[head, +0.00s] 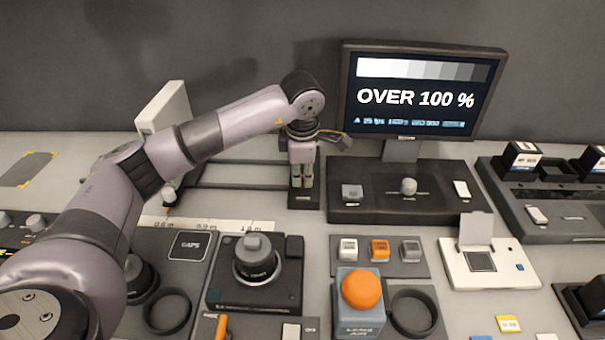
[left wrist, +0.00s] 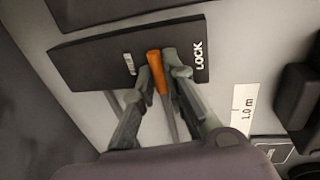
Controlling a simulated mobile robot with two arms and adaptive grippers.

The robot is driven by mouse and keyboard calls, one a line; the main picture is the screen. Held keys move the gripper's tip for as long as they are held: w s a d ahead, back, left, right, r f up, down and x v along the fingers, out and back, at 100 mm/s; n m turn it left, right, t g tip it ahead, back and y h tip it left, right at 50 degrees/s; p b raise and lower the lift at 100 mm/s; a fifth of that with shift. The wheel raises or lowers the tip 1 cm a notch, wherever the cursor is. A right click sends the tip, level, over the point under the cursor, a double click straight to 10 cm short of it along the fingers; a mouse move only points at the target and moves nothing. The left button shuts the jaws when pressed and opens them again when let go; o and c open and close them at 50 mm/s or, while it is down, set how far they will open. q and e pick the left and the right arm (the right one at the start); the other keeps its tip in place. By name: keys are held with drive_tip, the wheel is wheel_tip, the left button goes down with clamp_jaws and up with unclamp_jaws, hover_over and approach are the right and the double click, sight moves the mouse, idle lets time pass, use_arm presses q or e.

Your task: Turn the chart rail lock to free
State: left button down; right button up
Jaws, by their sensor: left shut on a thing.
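The chart rail lock's black plate (left wrist: 95,62) fills the upper middle of the left wrist view. It bears a LOCK label on the right and a small, blurred white label on the left. Its orange lever (left wrist: 158,73) stands between the two, with its tip nearer the small label. My left gripper (left wrist: 161,66) is shut on the lever, one finger on each side. In the head view my left gripper (head: 302,178) reaches down onto the dark plate (head: 304,203) at the right end of the rails; the lever is hidden there. My right gripper is not in view.
A monitor (head: 418,90) reading "OVER 100 %" and a black control panel (head: 400,205) stand right of the gripper. Rails (head: 240,186) run to its left. A round-knob box (head: 256,270) and an orange button (head: 361,290) lie in front.

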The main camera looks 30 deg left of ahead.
use_arm(q)
drive_tip(key=shift+w+r, duration=0.1)
drive_tip(key=c, duration=1.7)
unclamp_jaws()
drive_tip(key=shift+o, duration=0.2)
wheel_tip(320, 180, up, 12)
drive_tip(key=s+d, duration=0.1)
drive_tip(key=s, duration=0.1)
drive_tip(key=shift+s+f, duration=0.1)
drive_tip(key=shift+f, duration=0.1)
